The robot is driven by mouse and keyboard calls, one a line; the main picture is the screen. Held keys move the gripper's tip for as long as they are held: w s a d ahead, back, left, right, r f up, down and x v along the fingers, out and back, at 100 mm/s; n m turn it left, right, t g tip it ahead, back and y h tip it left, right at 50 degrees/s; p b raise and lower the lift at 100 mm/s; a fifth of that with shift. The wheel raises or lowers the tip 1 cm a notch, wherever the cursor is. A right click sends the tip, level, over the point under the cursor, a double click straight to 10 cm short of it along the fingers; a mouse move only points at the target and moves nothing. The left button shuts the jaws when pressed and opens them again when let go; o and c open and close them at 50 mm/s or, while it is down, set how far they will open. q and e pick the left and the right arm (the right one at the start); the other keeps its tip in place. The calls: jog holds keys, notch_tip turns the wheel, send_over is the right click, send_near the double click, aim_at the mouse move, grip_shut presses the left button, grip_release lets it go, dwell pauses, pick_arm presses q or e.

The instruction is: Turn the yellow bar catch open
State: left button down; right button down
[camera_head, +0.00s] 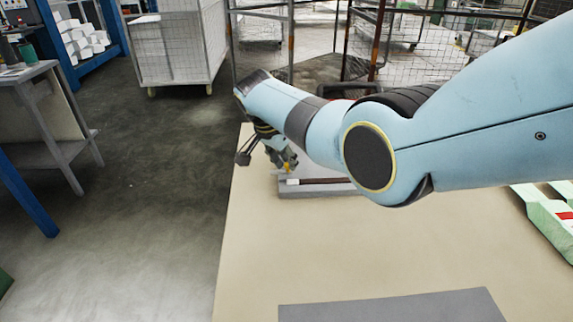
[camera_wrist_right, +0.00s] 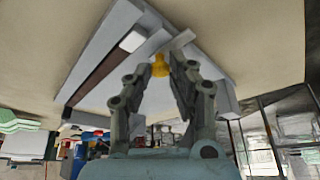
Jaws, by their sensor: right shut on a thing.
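The yellow catch (camera_wrist_right: 160,67) sits at one end of a grey fixture (camera_wrist_right: 218,72) on the table. My right gripper (camera_wrist_right: 165,62) has its two fingertips closed around the catch in the wrist view. In the head view my right gripper (camera_head: 287,166) points down at the fixture's left end, and a little yellow shows at its tips. Beside the catch lie a white block (camera_wrist_right: 133,41) and a dark brown bar (camera_wrist_right: 103,78). A pale grey strip (camera_wrist_right: 183,39) lies near the catch. The fingers hide part of the catch. My left gripper is out of view.
The beige table (camera_head: 270,250) is mostly bare around the fixture. A grey mat (camera_head: 395,308) lies at its near edge, and green parts (camera_head: 550,218) lie at the right. Mesh cages (camera_head: 415,45) stand behind the table. My right arm hides much of the fixture.

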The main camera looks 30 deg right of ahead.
dwell(0.3)
jog(key=c, duration=1.2)
grip_release()
jog(key=shift+o, duration=0.2)
jog(key=v, duration=1.2)
jog(key=shift+w+a+f, duration=0.1)
